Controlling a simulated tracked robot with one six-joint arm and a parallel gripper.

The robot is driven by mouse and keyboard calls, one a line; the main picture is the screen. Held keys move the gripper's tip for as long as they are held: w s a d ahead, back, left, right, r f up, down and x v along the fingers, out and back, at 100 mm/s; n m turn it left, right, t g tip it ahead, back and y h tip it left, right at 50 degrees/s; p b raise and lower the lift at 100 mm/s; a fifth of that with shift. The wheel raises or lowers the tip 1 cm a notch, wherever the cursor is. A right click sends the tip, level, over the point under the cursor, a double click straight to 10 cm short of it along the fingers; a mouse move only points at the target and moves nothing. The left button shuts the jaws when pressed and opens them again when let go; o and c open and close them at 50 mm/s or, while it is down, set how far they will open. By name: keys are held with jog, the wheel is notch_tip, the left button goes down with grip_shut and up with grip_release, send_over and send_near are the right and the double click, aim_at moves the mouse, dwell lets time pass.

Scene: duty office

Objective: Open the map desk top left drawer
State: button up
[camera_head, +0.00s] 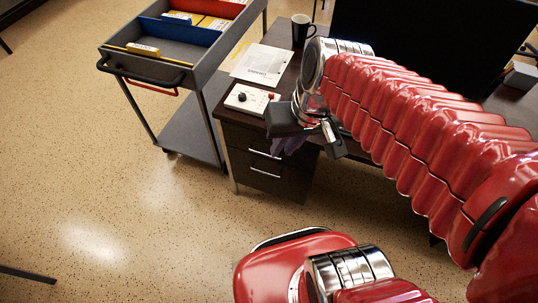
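The dark brown desk (229,116) stands in the middle, with a drawer pedestal at its left end. The upper drawer (240,140) carries a thin bright handle (265,155). The lower drawer (240,168) has a similar handle (264,173). Both drawer fronts look shut. My gripper (310,130) is over the desk's front edge, above and to the right of the handles and apart from them. Its dark fingers look spread, with nothing seen between them. The gripper hides part of the desk edge and the pedestal's upper right.
A white box with knobs (250,99), papers (261,65) and a black mug (302,30) are on the desk. A grey cart (198,75) stands close on the left. The floor in front is clear.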

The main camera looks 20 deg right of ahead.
jog(key=w+f+m+y, duration=0.3)
jog(key=w+f+y, duration=0.2)
jog(key=f, duration=0.3)
jog(key=w+f+m+y, duration=0.3)
jog(key=w+f+y, duration=0.2)
jog(key=f, duration=0.4)
jog(key=w+d+f+m+t, duration=0.4)
jog(key=d+f+m+t, duration=0.15)
jog(key=f, duration=0.45)
jog(key=m+t+h, duration=0.3)
jog(key=m+t, duration=0.2)
send_near(268, 155)
jog(key=f+v, duration=0.1)
jog(key=v, duration=0.2)
jog(key=shift+s+d+r+g, duration=0.1)
jog(key=shift+d+r+g, duration=0.2)
jog(key=shift+r, duration=0.2)
jog(key=shift+x, duration=6.95)
